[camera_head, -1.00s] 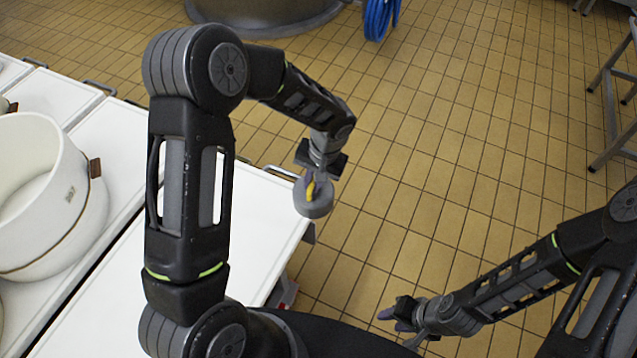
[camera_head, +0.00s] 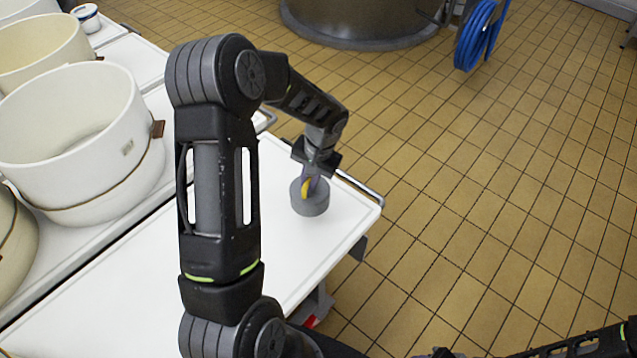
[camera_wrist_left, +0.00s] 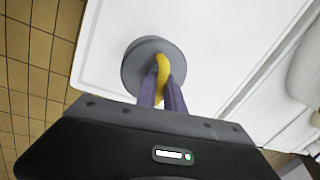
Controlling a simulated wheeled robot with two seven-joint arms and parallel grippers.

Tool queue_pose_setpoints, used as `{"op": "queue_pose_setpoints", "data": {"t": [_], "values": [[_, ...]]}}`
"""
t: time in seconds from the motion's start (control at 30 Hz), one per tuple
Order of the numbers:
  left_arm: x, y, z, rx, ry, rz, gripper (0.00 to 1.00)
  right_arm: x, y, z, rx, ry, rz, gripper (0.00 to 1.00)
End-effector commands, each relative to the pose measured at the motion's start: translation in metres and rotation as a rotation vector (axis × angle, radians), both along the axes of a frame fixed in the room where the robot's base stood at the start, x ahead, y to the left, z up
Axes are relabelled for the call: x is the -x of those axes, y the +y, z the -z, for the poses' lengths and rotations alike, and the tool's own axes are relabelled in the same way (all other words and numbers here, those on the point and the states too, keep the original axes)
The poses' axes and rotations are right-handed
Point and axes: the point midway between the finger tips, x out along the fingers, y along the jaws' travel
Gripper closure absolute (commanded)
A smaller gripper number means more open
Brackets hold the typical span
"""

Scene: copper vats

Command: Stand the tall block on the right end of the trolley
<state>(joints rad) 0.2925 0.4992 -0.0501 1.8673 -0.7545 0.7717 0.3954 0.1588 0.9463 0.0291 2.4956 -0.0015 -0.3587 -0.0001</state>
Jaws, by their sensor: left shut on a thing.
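My left gripper (camera_head: 308,182) is shut on the yellow handle of a round grey weight (camera_head: 311,203). In the left wrist view the same grey weight (camera_wrist_left: 142,62) shows beneath the two purple fingers (camera_wrist_left: 162,92), its handle between them. The weight is upright over the right end of the white trolley top (camera_head: 345,222); I cannot tell if it touches. No tall block can be made out in these frames. Of my right gripper only a dark part (camera_head: 440,353) shows at the bottom edge of the head view; its fingers cannot be made out.
Large cream tubs (camera_head: 80,140) stand at the left. A metal rail (camera_head: 360,188) runs along the trolley's end. A vat (camera_head: 360,20) and a coiled blue hose (camera_head: 476,35) are at the back. Tiled floor at the right is clear. The trolley top around the weight is bare.

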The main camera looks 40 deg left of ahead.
Motion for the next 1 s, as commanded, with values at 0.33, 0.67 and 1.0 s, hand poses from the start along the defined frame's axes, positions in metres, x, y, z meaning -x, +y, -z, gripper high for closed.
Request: {"op": "queue_pose_setpoints", "data": {"t": [0.33, 0.67, 1.0], "values": [[-0.002, 0.0, -0.001, -0.002, -0.004, 0.001, 1.0, 0.0, 0.0, 0.0, 0.0, 0.0, 0.0, 0.64], [-0.002, 0.0, 0.015, -0.001, -0.004, 0.001, 1.0, 0.0, 0.0, 0.011, 0.0, 0.0, 0.0, 0.64], [-0.002, 0.0, 0.037, -0.001, -0.004, 0.001, 1.0, 0.0, 0.0, 0.024, 0.001, 0.0, -0.001, 0.64]]}}
